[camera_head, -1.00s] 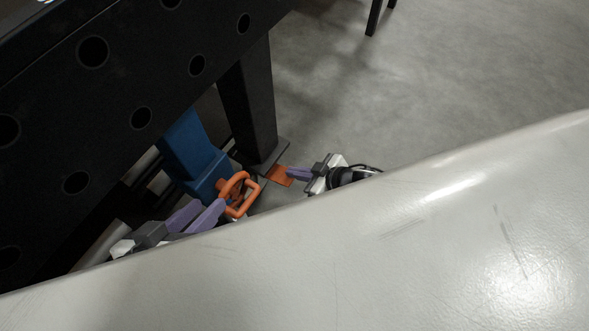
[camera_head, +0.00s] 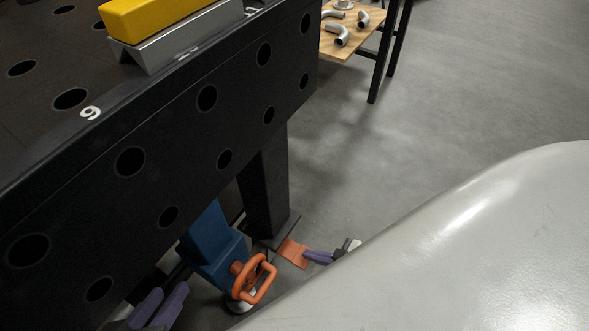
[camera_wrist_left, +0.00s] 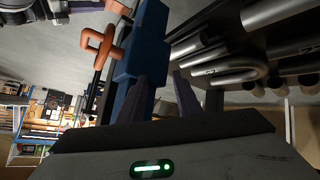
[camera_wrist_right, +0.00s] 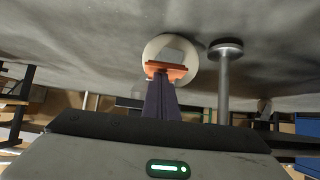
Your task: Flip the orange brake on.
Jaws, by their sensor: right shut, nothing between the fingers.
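An orange flat pedal (camera_head: 293,253), which looks like the brake, sits low by the foot of the black table leg. In the right wrist view the pedal (camera_wrist_right: 166,70) stands in front of a pale round wheel (camera_wrist_right: 170,50). My right gripper (camera_head: 309,254) is shut and empty, its fingertips (camera_wrist_right: 160,82) at the pedal, touching or nearly so. An orange loop handle (camera_head: 262,281) is on the blue post (camera_head: 212,245); it also shows in the left wrist view (camera_wrist_left: 101,44). My left gripper (camera_head: 172,297) is open and empty, left of the loop handle.
The black perforated table (camera_head: 185,140) fills the left, with a yellow block (camera_head: 150,15) on top. A wooden shelf (camera_head: 345,40) with pipe elbows stands behind. Metal tubes (camera_wrist_left: 230,60) lie near my left gripper.

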